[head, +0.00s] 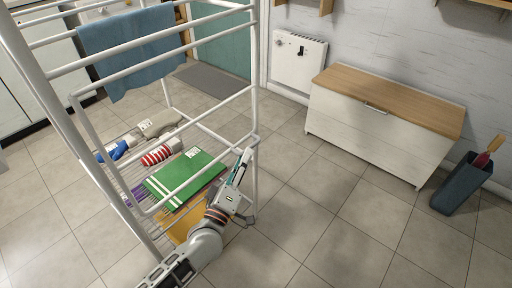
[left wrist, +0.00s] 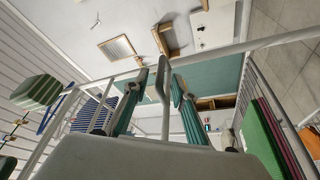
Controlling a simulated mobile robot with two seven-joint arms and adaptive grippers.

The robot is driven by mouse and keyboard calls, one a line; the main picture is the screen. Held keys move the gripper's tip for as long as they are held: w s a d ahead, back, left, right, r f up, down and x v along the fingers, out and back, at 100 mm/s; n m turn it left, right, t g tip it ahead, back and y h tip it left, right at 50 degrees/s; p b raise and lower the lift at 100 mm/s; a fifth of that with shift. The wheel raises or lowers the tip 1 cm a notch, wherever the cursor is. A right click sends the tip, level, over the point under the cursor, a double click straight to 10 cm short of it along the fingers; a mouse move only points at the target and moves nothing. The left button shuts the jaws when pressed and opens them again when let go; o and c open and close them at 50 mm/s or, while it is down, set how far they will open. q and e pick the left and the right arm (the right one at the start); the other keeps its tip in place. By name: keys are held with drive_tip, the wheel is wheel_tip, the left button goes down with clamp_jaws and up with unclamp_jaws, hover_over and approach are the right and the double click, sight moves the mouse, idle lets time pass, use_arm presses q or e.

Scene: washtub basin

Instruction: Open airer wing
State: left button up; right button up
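The white airer (head: 205,128) stands at the left of the head view, with rails and tall posts. A blue towel (head: 130,48) hangs over its upper rails. My left gripper (head: 245,157) is at its right-hand post, low beside a lower rail. In the left wrist view the two teal-padded fingers (left wrist: 160,78) are apart, with a white bar (left wrist: 164,84) between them. I cannot tell whether either finger touches it. The wing's hinge is not clear in these views. My right gripper is not in view.
Folded green cloth (head: 184,177), a red-striped roll (head: 160,153) and other items lie low inside the airer. A white chest with a wooden top (head: 390,95) stands by the right wall, with a dark bin (head: 462,185) beside it. Tiled floor between is clear.

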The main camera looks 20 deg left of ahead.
use_arm(q)
drive_tip(key=shift+b+x, duration=0.35)
drive_tip(key=shift+x, duration=2.25)
drive_tip(key=shift+f, duration=0.15)
clamp_jaws()
